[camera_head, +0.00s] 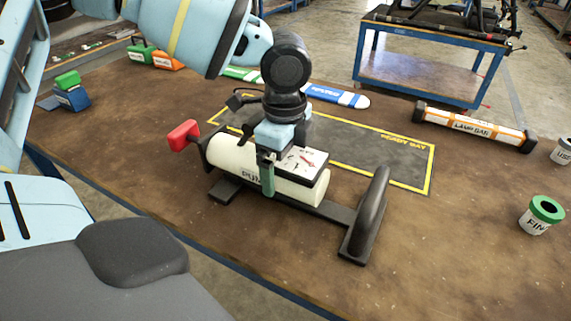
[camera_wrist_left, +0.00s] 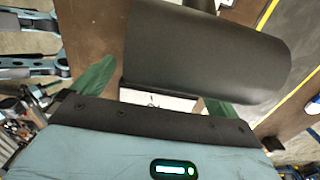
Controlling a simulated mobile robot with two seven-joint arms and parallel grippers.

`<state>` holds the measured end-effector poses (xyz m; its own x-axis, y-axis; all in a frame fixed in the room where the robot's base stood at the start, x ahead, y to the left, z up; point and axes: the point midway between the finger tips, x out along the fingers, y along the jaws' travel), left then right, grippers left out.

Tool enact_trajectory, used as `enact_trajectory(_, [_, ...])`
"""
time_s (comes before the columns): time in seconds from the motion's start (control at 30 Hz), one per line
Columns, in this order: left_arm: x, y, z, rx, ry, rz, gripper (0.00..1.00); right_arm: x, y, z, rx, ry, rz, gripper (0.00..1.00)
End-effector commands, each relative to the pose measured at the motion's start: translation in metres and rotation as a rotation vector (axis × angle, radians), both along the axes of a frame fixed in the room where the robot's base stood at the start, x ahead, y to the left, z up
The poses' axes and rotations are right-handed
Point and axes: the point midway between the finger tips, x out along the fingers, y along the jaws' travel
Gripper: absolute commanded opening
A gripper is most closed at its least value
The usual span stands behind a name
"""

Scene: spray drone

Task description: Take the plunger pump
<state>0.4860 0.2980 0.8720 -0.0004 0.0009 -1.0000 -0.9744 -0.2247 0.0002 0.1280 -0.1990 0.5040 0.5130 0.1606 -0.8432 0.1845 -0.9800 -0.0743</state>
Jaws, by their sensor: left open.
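The plunger pump (camera_head: 230,156) is a cream cylinder with dark printing, a red end handle (camera_head: 184,135) and a white dial plate. It lies on a black stand (camera_head: 335,214) with an upright curved black end. My left gripper (camera_head: 267,172) comes down from above over the pump's middle, one green finger showing against its near side. In the left wrist view two green fingers (camera_wrist_left: 160,95) are spread apart, with part of the white plate between them. A large dark rounded part fills the top there; I cannot tell which part it is. My right gripper is out of view.
A dark mat (camera_head: 410,165) with a yellow border marked READY BAY lies behind the pump. The brown table (camera_head: 440,260) is clear at front right.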

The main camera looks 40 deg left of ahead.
Motion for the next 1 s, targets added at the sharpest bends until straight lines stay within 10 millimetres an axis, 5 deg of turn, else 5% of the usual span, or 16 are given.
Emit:
enact_trajectory(0.33, [-0.0003,-0.0002,-0.0081,0.000,0.000,0.000,0.98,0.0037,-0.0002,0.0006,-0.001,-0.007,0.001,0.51])
enact_trajectory(0.9, [-0.0002,-0.0001,-0.0077,-0.001,-0.001,0.000,0.24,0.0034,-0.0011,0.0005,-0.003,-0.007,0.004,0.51])
enact_trajectory(1.0, [0.0007,-0.0005,-0.0064,-0.001,-0.004,0.000,0.21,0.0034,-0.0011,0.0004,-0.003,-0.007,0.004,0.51])
